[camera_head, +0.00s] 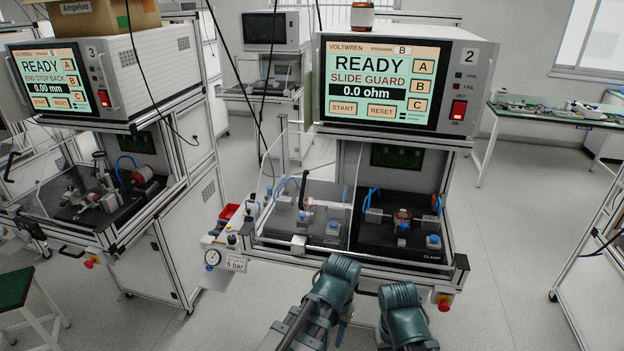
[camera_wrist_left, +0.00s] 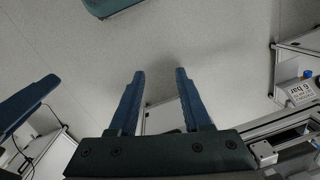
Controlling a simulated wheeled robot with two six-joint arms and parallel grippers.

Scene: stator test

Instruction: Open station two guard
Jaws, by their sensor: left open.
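Station two (camera_head: 405,85) stands at centre right, its screen reading READY, SLIDE GUARD, 0.0 ohm. Its clear guard (camera_head: 328,212) is a see-through panel across the left half of the work bay. A grey block (camera_head: 298,243) sits on the front rail at the guard's lower edge. The right half of the bay, marked CLAMP, shows a copper-coloured part (camera_head: 402,216) between fixtures. My left gripper (camera_wrist_left: 160,75) is open and empty, apart from the rail. A blue finger-like part, probably of my right gripper (camera_wrist_left: 25,103), shows at the wrist view's left; its opening is unclear.
Station three (camera_head: 95,85) stands at the left. A bench (camera_head: 560,112) stands back right. Floor between is clear.

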